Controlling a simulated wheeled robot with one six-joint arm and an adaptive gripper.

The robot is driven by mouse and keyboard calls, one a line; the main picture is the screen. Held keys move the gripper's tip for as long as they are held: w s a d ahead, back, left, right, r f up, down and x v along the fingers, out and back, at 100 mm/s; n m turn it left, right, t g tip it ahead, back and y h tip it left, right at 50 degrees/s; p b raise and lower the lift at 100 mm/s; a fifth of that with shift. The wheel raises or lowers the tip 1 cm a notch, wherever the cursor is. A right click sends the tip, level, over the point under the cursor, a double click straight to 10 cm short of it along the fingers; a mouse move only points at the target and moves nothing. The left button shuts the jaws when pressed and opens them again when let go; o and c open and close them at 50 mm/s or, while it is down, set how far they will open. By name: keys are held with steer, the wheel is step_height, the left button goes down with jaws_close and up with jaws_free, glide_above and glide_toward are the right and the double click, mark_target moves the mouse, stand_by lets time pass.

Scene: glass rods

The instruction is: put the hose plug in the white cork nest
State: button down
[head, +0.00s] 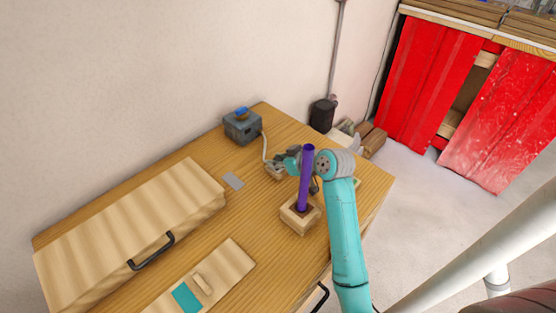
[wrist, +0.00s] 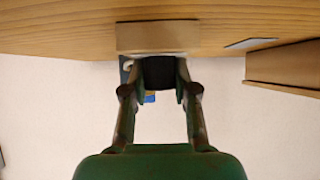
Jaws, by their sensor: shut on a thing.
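My gripper (head: 283,158) is at the table's right part, behind the purple rod in the head view. In the wrist view my gripper (wrist: 160,75) is shut on a dark, short piece (wrist: 158,72), seemingly the hose plug. A pale hose (head: 264,147) runs from the grey box toward my fingers. A small pale block (head: 274,173), perhaps the white cork nest, sits just below the fingers in the head view. A pale block also shows by the fingertips in the wrist view (wrist: 158,37). I cannot tell whether the plug touches it.
A purple rod (head: 305,180) stands upright in a wooden block (head: 299,226), close to my arm. The grey box (head: 242,128) with a blue top stands at the back. A long wooden case (head: 130,235) and a board with a teal patch (head: 187,299) lie left.

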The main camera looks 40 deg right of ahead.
steer(key=shift+f, duration=0.2)
steer(key=c, duration=0.9)
jaws_free()
steer(key=shift+f, duration=0.15)
steer(key=shift+s+r, duration=0.3)
steer(key=shift+r, duration=0.2)
steer(key=v, duration=1.1)
steer(key=shift+r, duration=0.3)
steer(key=shift+s, duration=0.1)
steer(key=shift+s, duration=0.1)
